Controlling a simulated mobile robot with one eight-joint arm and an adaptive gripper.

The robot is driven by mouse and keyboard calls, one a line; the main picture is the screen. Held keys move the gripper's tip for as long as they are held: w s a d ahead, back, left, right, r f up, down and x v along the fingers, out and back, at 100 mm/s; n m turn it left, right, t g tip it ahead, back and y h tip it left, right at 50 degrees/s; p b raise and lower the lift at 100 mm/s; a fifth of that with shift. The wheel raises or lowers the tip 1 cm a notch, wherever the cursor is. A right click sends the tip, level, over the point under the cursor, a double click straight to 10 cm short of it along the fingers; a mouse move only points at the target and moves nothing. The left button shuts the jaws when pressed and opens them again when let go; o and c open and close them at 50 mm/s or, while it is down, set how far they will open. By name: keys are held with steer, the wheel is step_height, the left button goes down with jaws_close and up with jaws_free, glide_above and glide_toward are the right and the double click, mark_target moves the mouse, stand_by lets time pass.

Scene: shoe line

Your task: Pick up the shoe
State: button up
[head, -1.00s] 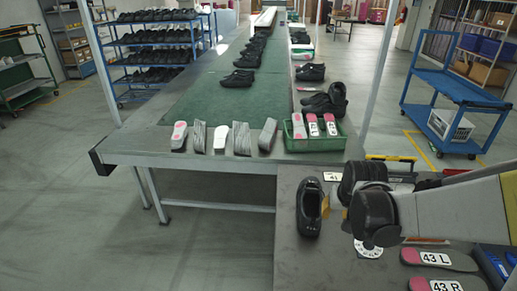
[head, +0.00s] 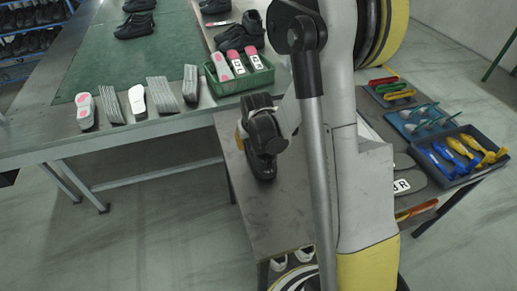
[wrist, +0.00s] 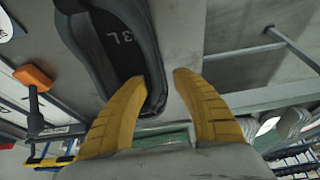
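The black shoe (wrist: 92,35) fills the upper left of the wrist view, with its opening and an insole marked "3L" facing the camera. My gripper (wrist: 160,78) has two yellow fingers standing apart at the shoe's near end. The left finger overlaps the shoe's opening and rim; the right finger is just right of the shoe. I cannot tell whether either touches it. In the head view the shoe (head: 264,172) is on the grey table (head: 275,215), mostly hidden below my wrist, and only a bit of yellow finger shows.
A green crate (head: 240,84) of insoles and a row of insoles stand on the line behind. Black shoes (head: 137,26) are farther back. Trays with tools (head: 460,155) lie at the right. Floor is free at the left.

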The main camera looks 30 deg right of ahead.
mark_target(248, 146)
steer(key=b+x, duration=0.1)
steer(key=x, duration=0.2)
steer(key=shift+w+f, duration=0.2)
steer(key=shift+r, duration=0.1)
jaws_close()
steer(key=shift+r, duration=0.15)
